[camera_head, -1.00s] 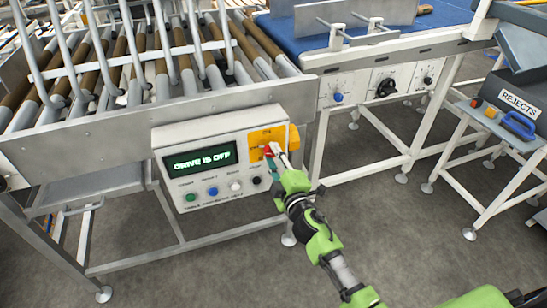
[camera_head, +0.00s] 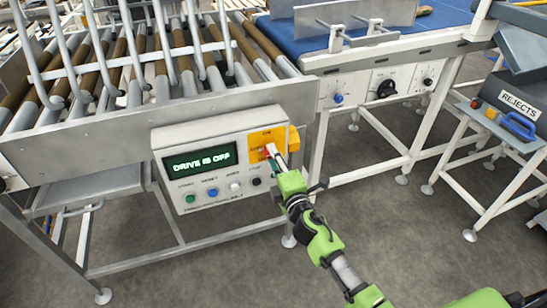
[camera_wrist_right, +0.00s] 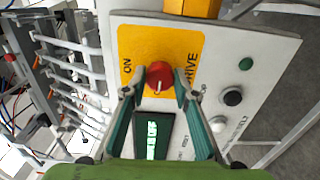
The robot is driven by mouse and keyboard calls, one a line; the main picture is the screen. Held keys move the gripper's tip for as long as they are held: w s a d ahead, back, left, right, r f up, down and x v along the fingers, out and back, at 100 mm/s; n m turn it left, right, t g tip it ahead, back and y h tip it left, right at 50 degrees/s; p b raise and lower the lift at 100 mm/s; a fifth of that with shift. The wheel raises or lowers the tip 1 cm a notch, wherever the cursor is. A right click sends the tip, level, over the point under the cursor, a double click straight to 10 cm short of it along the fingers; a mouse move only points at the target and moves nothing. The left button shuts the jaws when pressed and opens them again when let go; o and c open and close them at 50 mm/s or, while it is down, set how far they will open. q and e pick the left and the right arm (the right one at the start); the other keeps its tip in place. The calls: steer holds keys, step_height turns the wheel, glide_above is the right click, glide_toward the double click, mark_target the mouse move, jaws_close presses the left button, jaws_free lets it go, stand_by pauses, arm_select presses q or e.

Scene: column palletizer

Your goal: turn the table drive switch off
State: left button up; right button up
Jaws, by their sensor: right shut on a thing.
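The table drive switch is a red rotary knob (camera_wrist_right: 160,75) on a yellow plate (camera_wrist_right: 142,50) of a light grey control box (camera_head: 207,148). The knob also shows in the head view (camera_head: 269,151), partly covered by my gripper. The box's display (camera_head: 199,160) reads "DRIVE IS OFF". My right gripper (camera_head: 275,157) is at the knob, with its two fingers one on each side of it in the right wrist view (camera_wrist_right: 156,92). It is shut on the knob. My left gripper is not in view.
Push buttons (camera_head: 213,191) line the box below the display. A roller table (camera_head: 125,75) stands behind it. A blue belt conveyor (camera_head: 300,40) is at the back, and a rejects stand (camera_head: 490,125) is at the right. Floor is open in front.

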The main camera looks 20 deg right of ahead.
steer(key=o, duration=1.1)
steer(key=s, duration=1.2)
steer(key=shift+d, duration=0.15)
